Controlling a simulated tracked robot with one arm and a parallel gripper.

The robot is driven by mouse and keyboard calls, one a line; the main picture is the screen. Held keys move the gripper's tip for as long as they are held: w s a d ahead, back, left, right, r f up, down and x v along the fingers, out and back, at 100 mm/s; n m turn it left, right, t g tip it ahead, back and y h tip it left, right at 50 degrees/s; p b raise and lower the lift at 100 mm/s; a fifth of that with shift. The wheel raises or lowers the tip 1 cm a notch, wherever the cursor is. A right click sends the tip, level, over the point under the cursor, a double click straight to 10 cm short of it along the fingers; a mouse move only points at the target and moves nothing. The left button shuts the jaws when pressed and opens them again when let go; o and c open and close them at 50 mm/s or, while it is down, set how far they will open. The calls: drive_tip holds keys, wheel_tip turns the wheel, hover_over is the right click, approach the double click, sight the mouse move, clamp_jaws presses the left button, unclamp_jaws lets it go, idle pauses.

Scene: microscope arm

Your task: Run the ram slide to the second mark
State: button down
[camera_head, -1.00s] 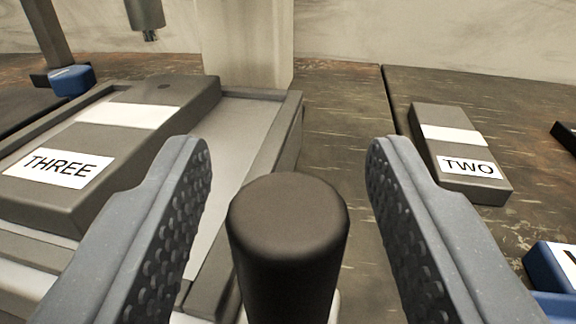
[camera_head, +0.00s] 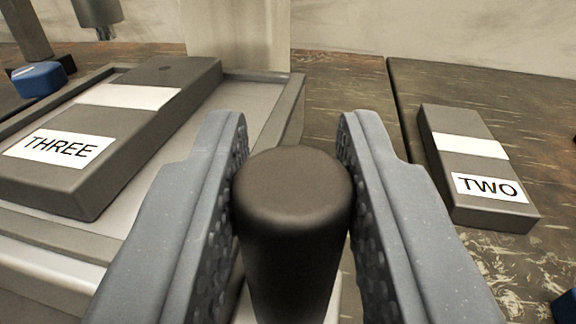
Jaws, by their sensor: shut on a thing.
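A black round-topped handle (camera_head: 291,225) stands upright in the near middle of the view. My gripper (camera_head: 292,190) is shut on it, with one grey textured finger on each side. The handle's lower end and what it joins to are mostly hidden by the fingers and the frame edge. No ram slide marks can be made out in this view.
A grey block labelled THREE (camera_head: 110,135) lies on a grey tray-like bed (camera_head: 292,108) at the left. A smaller block labelled TWO (camera_head: 478,168) lies on the dark worn tabletop (camera_head: 345,85) at the right. A pale column (camera_head: 235,36) and a blue item (camera_head: 40,79) stand behind.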

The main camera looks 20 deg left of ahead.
drive_tip(key=shift+w+r, duration=0.2)
drive_tip(key=c, duration=1.6)
unclamp_jaws()
drive_tip(key=o, duration=0.4)
drive_tip(key=shift+w, duration=0.15)
drive_tip(key=shift+f, duration=0.1)
drive_tip(key=shift+s, duration=0.25)
drive_tip(key=p+v, duration=0.1)
drive_tip(key=v, duration=1.2)
drive_tip(key=shift+p, duration=0.4)
drive_tip(key=shift+s+d+f, duration=0.1)
drive_tip(key=shift+d, duration=0.05)
